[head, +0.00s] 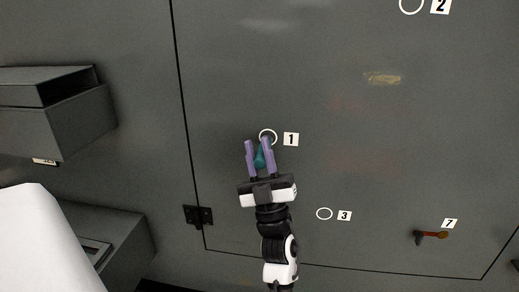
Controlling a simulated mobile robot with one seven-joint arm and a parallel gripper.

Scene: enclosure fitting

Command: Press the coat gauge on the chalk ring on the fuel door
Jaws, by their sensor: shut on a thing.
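My gripper (257,144) has two purple fingers and is shut on a small teal object, which looks like the coat gauge (260,159). The fingers hide part of the gauge. The fingertips point up at a white chalk ring (274,132) marked 1 on a large grey door (350,150). The right fingertip overlaps the ring's lower left part. I cannot tell whether the gauge touches the door. Two more white rings show on the same door: one marked 2 (401,8) at the top edge and one marked 3 (324,219) to the lower right of my gripper.
Grey boxes (70,125) project at the left. A white rounded shape fills the lower left corner.

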